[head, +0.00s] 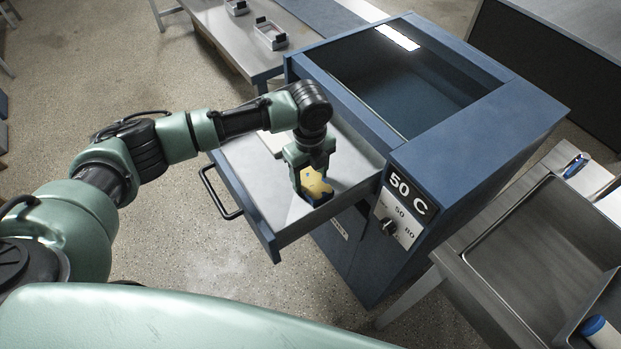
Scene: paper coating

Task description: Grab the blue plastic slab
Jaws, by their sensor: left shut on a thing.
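My left gripper (311,183) reaches down into the open drawer (238,151) of the blue cabinet. It is shut on a small block with a yellow face and dark blue lower edges (317,182). The fingers partly cover this block, and I cannot tell whether its blue part is a separate slab. I cannot tell whether the block touches the drawer floor. No other blue slab stands out clearly. My right gripper is not in view.
The blue cabinet (520,115) has an open top well, a 50 C display (411,194) and a knob (389,227). A steel table (215,22) with small metal frames (270,34) stands behind. A metal sink (560,235) is at the right. Open floor lies left.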

